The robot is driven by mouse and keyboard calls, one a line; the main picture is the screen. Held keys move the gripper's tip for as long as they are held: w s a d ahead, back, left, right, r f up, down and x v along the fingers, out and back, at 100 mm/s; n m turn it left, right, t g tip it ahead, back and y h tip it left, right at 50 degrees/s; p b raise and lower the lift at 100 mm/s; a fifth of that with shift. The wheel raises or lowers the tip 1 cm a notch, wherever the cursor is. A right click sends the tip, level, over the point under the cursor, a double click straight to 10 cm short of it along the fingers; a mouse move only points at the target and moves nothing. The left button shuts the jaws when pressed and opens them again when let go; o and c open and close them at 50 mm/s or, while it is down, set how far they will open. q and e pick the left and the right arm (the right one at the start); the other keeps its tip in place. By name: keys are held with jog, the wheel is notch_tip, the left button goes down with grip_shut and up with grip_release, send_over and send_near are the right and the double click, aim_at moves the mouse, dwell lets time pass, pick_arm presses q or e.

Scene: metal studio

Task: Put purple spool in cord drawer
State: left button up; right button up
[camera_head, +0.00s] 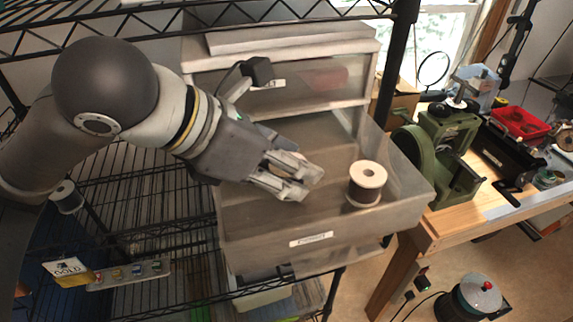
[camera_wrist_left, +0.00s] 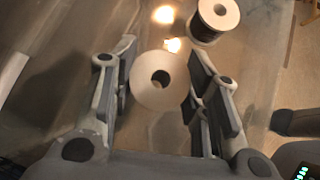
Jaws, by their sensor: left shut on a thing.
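An open translucent drawer (camera_head: 260,235) with a white front label (camera_head: 311,239), too small to read, sticks out of the drawer unit. A spool with pale ends and dark brown winding (camera_head: 366,184) stands upright inside it on the right; it also shows at the top of the left wrist view (camera_wrist_left: 214,20). My left gripper (camera_head: 298,182) is over the drawer, left of that spool. In the left wrist view it is shut on another spool (camera_wrist_left: 160,80), whose pale round end with a dark hole faces the camera. The held spool's winding colour is hidden. My right gripper is not in view.
A closed drawer (camera_head: 322,80) sits above the open one. Black wire shelving surrounds the unit, with a post (camera_head: 397,65) close behind the drawer's right side. Another spool (camera_head: 67,197) is at the left. A workbench with a green machine (camera_head: 440,150) stands right of the drawer.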

pick_arm(q)
jog(key=shift+f, duration=0.6)
jog(key=shift+a, duration=0.1)
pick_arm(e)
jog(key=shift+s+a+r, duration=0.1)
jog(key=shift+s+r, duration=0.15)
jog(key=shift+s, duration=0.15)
pick_arm(q)
jog(key=shift+f, duration=0.15)
jog(key=o, duration=0.9)
jog(key=shift+f, duration=0.1)
jog(key=shift+o, duration=0.2)
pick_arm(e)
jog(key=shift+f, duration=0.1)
pick_arm(q)
jog(key=shift+r, duration=0.35)
jog(key=b+v, duration=0.1)
jog(key=v, duration=1)
jog(key=shift+s+a+r, duration=0.2)
jog(key=shift+a+r, duration=0.05)
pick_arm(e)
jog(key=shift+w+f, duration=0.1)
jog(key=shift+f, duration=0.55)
